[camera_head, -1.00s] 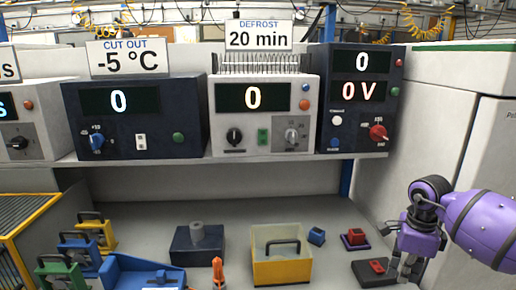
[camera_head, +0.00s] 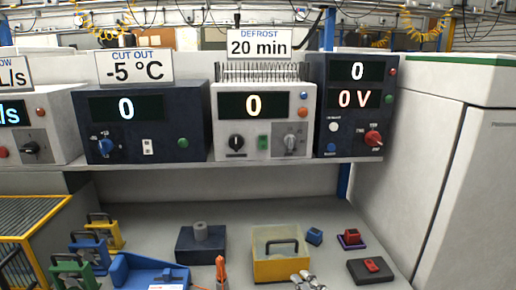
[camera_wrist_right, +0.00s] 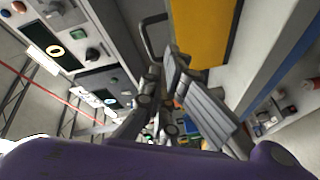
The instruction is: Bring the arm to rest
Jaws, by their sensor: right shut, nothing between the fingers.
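My right gripper (camera_head: 308,280) shows only as silver fingertips at the bottom edge of the head view, just in front of the yellow box (camera_head: 272,271). The rest of my right arm is out of that view. In the right wrist view the gripper (camera_wrist_right: 172,75) is shut with nothing held. The yellow box also shows beyond it there (camera_wrist_right: 203,30). My left gripper is not in view.
On the bench are a dark block with a grey cylinder (camera_head: 200,234), an orange tool (camera_head: 220,272), a blue bin (camera_head: 145,274) and a black box with a red switch (camera_head: 367,272). Instruments, including a white one (camera_head: 225,105), stand on the shelf (camera_head: 330,168) above.

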